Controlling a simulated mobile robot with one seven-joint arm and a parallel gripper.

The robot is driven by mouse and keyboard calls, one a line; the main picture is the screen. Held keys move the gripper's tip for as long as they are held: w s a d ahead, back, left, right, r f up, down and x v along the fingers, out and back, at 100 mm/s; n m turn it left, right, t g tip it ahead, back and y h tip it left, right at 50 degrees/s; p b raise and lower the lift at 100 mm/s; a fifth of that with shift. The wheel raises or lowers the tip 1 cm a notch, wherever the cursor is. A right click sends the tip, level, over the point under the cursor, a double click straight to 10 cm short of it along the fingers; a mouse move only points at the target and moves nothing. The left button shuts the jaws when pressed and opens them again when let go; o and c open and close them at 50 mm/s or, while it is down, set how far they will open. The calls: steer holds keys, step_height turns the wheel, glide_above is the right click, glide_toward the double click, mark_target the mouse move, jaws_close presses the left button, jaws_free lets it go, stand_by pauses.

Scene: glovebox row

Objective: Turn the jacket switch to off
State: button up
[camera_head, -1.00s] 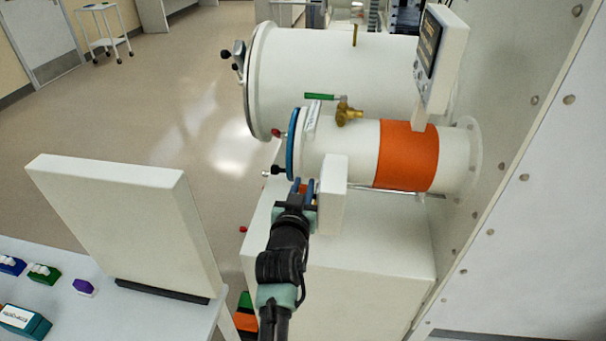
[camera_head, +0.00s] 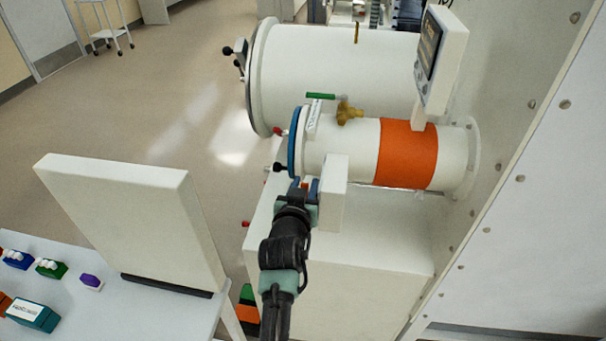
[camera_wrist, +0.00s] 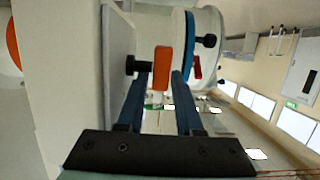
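The jacket switch is an orange lever (camera_wrist: 162,68) on a black shaft, standing out from the face of a pale box (camera_wrist: 118,70) in the wrist view. In the head view my gripper (camera_head: 304,186) is at the box's left face.
The small antechamber's blue-rimmed door (camera_head: 293,155) and black knob (camera_head: 280,168) are close above my gripper. A green-handled valve (camera_head: 346,112) is on top. A white table (camera_head: 120,310) with a panel and small coloured items stands left.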

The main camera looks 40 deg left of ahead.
steer(key=b+v, duration=0.3)
steer(key=v, duration=1)
steer(key=w+a+f, duration=0.1)
steer(key=w+a, duration=0.1)
steer(key=w, duration=0.1)
steer(key=w+a+f+t+y, duration=0.1)
steer(key=w+a, duration=0.1)
steer(key=w, duration=0.2)
steer(key=w+a+f+t, duration=0.1)
steer(key=w+a, duration=0.1)
steer(key=w, duration=0.1)
steer(key=shift+w+a+y, duration=0.1)
steer(key=shift+w+y, duration=0.1)
steer(key=shift+y, duration=0.2)
stand_by(0.5)
steer(key=shift+c, duration=0.3)
jaws_close()
